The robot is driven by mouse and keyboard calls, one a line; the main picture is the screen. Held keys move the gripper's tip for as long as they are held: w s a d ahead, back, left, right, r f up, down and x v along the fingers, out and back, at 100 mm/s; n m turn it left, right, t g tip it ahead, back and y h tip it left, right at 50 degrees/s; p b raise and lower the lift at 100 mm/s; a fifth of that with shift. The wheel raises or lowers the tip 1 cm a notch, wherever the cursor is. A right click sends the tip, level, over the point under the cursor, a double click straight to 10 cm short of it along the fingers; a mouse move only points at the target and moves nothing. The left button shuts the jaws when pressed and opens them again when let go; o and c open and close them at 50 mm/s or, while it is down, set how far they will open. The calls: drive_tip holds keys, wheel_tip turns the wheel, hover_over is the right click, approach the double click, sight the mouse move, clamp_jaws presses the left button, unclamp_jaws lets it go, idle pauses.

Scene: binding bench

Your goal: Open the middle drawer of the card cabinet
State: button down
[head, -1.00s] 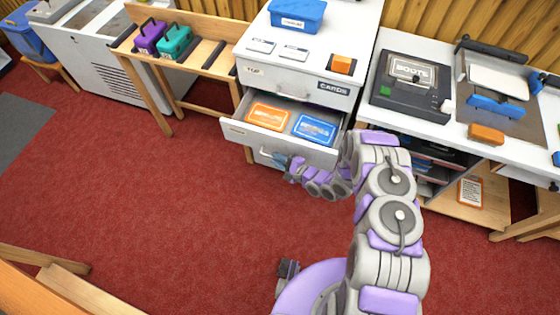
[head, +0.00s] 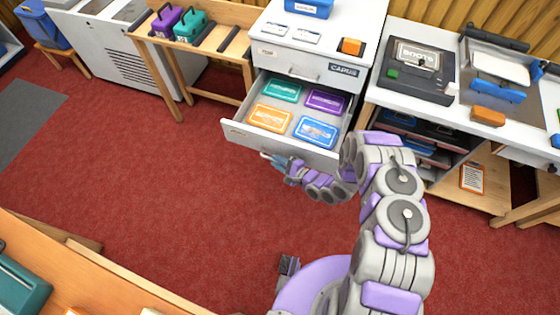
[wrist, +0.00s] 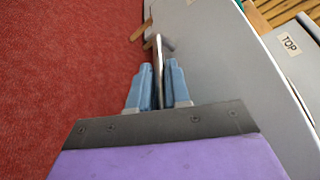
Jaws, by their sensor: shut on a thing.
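The white card cabinet (head: 306,64) stands at the back centre, its top drawer shut. The middle drawer (head: 236,134), just below it, is pulled well out. Orange (head: 271,118), blue (head: 316,132), teal (head: 283,89) and purple (head: 326,102) card boxes lie inside. My gripper (head: 268,156) is at the outer face of this drawer. In the wrist view, my gripper (wrist: 161,72) is shut on the thin metal handle (wrist: 158,52), with a blue finger on each side. Anything below the drawer front is mostly hidden.
A desk (head: 493,143) with a dark machine (head: 410,70) stands close to the right of the cabinet. A wooden rack (head: 222,48) with purple and teal holders is at the left. A wooden bench edge (head: 110,275) shows at bottom left. The red carpet (head: 160,180) between is clear.

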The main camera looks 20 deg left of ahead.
drive_tip(key=shift+s+a, duration=0.2)
drive_tip(key=shift+a, duration=0.05)
drive_tip(key=c, duration=1.5)
unclamp_jaws()
drive_tip(key=o, duration=0.3)
drive_tip(key=shift+w+a+f, duration=0.1)
drive_tip(key=shift+a+f, duration=0.05)
drive_tip(key=shift+a, duration=0.15)
drive_tip(key=shift+o, duration=0.2)
drive_tip(key=shift+d, duration=0.55)
drive_tip(key=p+v, duration=0.2)
drive_tip(key=v, duration=1.4)
drive_tip(key=shift+s, duration=0.3)
drive_tip(key=shift+d, duration=0.1)
